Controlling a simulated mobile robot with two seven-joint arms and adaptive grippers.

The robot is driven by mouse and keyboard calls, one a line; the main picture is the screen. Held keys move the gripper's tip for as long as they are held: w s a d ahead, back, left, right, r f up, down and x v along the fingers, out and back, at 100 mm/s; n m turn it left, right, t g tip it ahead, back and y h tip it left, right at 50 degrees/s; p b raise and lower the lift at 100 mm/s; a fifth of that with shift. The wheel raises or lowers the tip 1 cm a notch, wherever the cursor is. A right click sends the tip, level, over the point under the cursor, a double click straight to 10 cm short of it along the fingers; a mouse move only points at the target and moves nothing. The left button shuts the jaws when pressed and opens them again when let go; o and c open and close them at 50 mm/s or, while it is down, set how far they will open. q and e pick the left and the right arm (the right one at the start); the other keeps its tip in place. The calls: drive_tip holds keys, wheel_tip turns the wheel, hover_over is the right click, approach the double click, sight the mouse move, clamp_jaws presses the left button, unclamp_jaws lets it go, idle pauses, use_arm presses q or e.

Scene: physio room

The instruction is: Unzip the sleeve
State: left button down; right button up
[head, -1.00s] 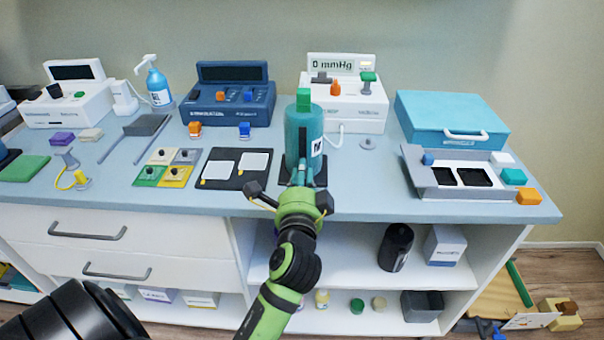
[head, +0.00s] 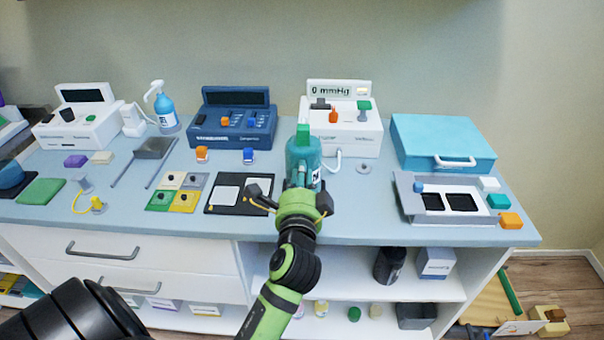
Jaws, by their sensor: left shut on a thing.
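The teal sleeve (head: 303,152) stands upright around a cylinder near the front edge of the counter. My left gripper (head: 300,184) is at the front of the sleeve, low down, and appears shut on the zip pull. The pull itself is mostly hidden by the gripper, as are the zip and the sleeve's lower part. My right gripper is not in view.
Behind the sleeve stands a white pressure unit (head: 361,136) reading 0 mmHg. A black board (head: 222,208) with white pads lies close at left. A grey tray (head: 425,215) and a teal case (head: 420,132) are at right. An open shelf lies below.

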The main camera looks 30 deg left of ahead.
use_arm(q)
drive_tip(key=shift+r, duration=0.1)
drive_tip(key=c, duration=1.2)
unclamp_jaws()
drive_tip(key=shift+o, duration=0.2)
drive_tip(key=v, duration=0.7)
drive_tip(key=shift+s, duration=0.3)
drive_tip(key=shift+d, duration=0.15)
